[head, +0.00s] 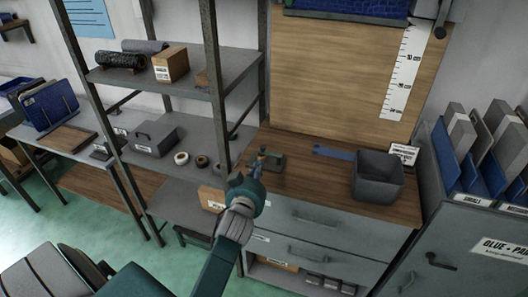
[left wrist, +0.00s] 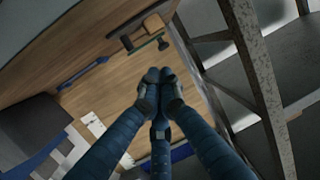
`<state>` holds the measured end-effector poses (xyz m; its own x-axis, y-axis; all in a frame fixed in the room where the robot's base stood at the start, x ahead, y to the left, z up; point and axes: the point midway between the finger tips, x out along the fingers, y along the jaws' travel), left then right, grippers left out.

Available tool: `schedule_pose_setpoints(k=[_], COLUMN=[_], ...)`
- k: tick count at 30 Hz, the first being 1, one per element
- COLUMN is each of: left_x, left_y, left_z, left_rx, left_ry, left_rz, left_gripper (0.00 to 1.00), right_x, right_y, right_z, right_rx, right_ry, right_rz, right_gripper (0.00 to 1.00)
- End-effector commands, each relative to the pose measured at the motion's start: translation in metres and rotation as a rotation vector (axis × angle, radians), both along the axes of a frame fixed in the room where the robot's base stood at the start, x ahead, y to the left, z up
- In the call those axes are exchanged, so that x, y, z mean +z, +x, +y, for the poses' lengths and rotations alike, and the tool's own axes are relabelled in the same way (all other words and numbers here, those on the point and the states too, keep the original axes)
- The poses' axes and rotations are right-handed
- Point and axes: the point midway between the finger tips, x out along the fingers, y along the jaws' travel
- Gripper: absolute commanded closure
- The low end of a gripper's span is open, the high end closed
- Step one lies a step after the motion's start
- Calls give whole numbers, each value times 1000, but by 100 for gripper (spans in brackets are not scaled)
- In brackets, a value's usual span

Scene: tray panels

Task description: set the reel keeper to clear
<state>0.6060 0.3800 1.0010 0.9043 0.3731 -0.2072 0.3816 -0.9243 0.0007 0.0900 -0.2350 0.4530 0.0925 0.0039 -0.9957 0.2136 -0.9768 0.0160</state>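A small device with a dark green base (head: 272,160) stands on the wooden counter top, at its left rear; it may be the reel keeper, but its setting is too small to read. In the left wrist view it shows as a dark green bar with brown and dark blocks (left wrist: 148,42), beyond my fingertips. My left gripper (head: 257,168) is over the counter's left edge, close in front of the device and partly overlapping it in the head view. In the left wrist view its fingertips (left wrist: 160,75) are together with nothing visible between them. My right gripper is not in view.
A flat blue bar (head: 333,152) and a grey open bin (head: 378,178) are on the counter to the right. A metal shelf rack (head: 214,85) stands close at the left, its post near my left arm.

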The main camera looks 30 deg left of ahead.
Motion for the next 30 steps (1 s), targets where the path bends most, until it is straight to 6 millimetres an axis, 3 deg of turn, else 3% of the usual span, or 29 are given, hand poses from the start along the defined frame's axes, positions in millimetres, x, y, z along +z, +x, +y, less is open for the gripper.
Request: schedule_pose_setpoints(k=[6,13,19,30], left_x=[-7,-16,-21,-22], left_y=[46,80,93,95], left_z=[19,33,39,39], left_rx=[1,0,1,0], left_ry=[2,1,0,1], left_rz=[1,1,1,0], left_gripper=[100,100,100,100], right_x=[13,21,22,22], right_y=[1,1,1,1], right_z=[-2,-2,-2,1], right_rx=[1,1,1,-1], right_ry=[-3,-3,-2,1], right_rz=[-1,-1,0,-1], right_gripper=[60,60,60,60])
